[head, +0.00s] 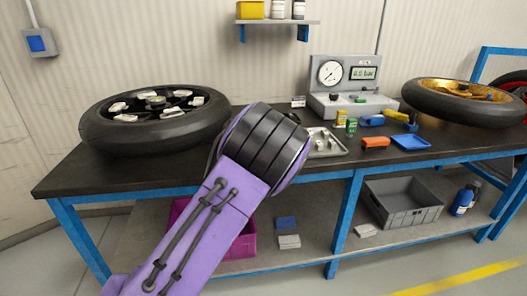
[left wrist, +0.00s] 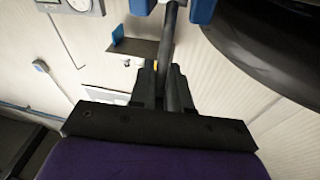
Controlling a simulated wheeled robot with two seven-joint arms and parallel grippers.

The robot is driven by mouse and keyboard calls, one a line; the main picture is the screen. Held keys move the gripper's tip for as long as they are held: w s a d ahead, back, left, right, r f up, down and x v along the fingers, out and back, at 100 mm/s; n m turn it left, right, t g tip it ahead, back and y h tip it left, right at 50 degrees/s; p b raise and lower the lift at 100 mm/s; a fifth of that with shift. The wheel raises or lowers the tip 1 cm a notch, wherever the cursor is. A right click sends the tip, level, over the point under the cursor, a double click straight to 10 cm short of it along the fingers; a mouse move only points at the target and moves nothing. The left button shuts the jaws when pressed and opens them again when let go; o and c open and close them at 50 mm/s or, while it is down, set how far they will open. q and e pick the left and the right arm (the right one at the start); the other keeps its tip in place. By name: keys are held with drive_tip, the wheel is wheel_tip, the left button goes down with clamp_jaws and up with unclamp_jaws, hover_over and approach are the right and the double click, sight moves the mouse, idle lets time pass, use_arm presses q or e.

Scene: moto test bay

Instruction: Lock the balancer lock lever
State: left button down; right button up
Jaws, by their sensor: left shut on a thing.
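In the left wrist view my left gripper (left wrist: 166,76) is shut on a dark grey rod, which looks like the balancer lock lever (left wrist: 169,42). The rod runs up from between the black fingers toward the top edge, with blue parts on both sides of its upper end. A small orange spot shows by the left finger. In the head view my purple left arm reaches over the front edge of the bench, and its gripper and the lever are hidden behind the arm's dark joint. My right gripper is in neither view.
A black wheel (head: 112,136) lies on the left of the workbench (head: 75,176), a gold-rimmed wheel (head: 437,100) on the right. A gauge unit (head: 350,104), metal tray (head: 327,150), small coloured items and blue tray (head: 411,142) stand between. A grey crate (head: 402,210) sits below.

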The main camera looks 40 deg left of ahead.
use_arm(q)
drive_tip(key=shift+d+f, duration=0.15)
idle(0.3)
drive_tip(key=c, duration=1.4)
unclamp_jaws()
drive_tip(key=shift+o, duration=1.2)
drive_tip(key=shift+s+d+r, duration=0.1)
drive_tip(key=shift+d+r, duration=0.1)
drive_tip(key=shift+f, duration=0.1)
